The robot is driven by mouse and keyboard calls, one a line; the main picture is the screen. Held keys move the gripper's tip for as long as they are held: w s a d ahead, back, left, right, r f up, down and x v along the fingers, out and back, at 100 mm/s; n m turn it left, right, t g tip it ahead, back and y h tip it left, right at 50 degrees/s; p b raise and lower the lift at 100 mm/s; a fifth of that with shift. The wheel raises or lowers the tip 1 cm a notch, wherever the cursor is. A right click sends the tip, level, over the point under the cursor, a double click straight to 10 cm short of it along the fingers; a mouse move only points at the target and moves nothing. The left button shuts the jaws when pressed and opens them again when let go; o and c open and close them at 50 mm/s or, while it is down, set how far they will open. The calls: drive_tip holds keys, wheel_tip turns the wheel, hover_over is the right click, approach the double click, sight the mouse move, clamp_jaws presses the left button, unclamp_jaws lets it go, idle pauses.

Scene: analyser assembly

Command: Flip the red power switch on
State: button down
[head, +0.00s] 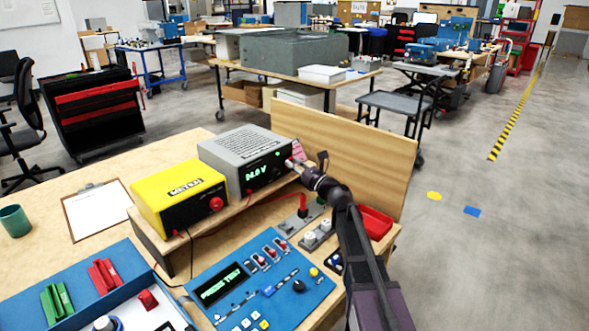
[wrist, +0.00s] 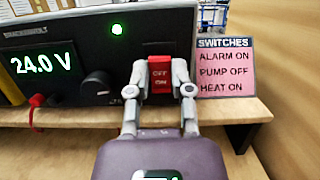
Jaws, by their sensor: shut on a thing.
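The red power switch (wrist: 161,85), marked OFF above and ON below, sits on the right of the dark front panel of the grey power supply (wrist: 60,95). My gripper (wrist: 160,82) is in front of the panel with one finger on each side of the switch, shut on it. The panel's display reads 24.0 V and a green light (wrist: 117,29) is lit. In the head view my gripper (head: 295,165) reaches the right end of the power supply (head: 240,150). I cannot tell which way the rocker is tilted.
A pink SWITCHES card (wrist: 224,68) stands right of the supply, reading ALARM ON, PUMP OFF, HEAT ON. A yellow meter (head: 180,195) stands left of the supply on the wooden shelf. Below are a blue test panel (head: 235,295) and a red tray (head: 375,222). A wooden board (head: 345,150) rises behind.

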idle(0.3)
drive_tip(key=c, duration=0.5)
unclamp_jaws()
drive_tip(key=shift+a+r+g+h+p, duration=0.1)
drive_tip(key=shift+r+g+h+p, duration=0.25)
drive_tip(key=shift+p, duration=0.9)
drive_tip(key=shift+p, duration=0.3)
drive_tip(key=shift+w+r+g+h+p, duration=0.1)
drive_tip(key=shift+g+h+p, duration=0.35)
drive_tip(key=shift+p, duration=0.5)
